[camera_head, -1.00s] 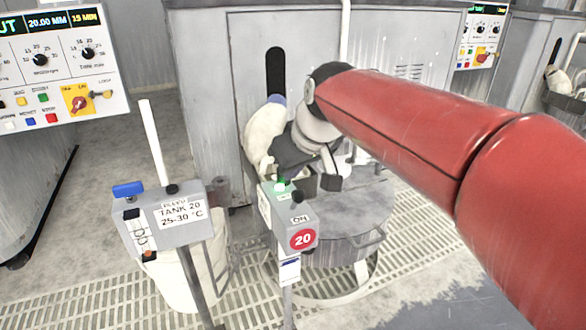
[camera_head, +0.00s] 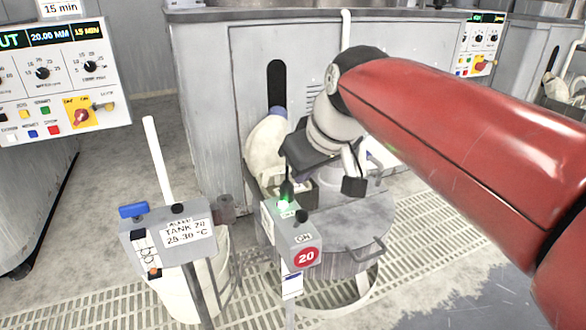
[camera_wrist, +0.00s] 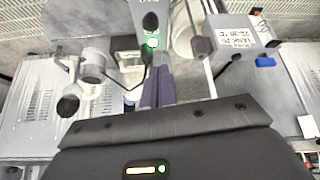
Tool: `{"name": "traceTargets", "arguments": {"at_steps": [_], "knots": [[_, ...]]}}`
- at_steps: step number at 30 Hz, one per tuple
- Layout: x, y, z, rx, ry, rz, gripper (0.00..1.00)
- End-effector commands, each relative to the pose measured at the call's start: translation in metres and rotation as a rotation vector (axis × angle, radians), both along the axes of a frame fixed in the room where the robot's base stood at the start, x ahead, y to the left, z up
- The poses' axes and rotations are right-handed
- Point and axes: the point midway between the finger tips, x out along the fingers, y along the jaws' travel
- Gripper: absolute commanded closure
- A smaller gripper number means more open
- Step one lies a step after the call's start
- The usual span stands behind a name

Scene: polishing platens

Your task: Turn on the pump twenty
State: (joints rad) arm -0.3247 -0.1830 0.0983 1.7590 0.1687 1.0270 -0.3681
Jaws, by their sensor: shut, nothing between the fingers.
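The grey pump control box (camera_head: 281,232) stands on a post and carries a red round "20" label (camera_head: 306,257) and an "ON" label. A green button (camera_head: 284,204) on its top is lit, and a black knob (camera_head: 302,216) sits beside it. My gripper (camera_head: 287,190) is shut and empty, pointing down just above the green button; I cannot tell whether it touches. In the wrist view the closed fingers (camera_wrist: 157,84) lie next to the box (camera_wrist: 129,72), with the lit green button (camera_wrist: 152,42) and black knob (camera_wrist: 150,20) beyond the tips.
A "Tank 20" temperature box (camera_head: 170,238) with a blue lever (camera_head: 133,210) stands close on the left, above a white bucket (camera_head: 172,292). A round metal-lidded drum (camera_head: 345,228) is behind the pump box. A machine control panel (camera_head: 55,85) is at upper left.

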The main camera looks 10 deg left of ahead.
Motion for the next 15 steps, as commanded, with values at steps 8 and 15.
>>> {"name": "traceTargets", "arguments": {"at_steps": [8, 15], "knots": [[-0.015, -0.011, 0.01, 0.0, 0.0, 0.0, 1.0], [-0.015, -0.011, 0.01, -0.001, 0.001, 0.0, 1.0]]}}
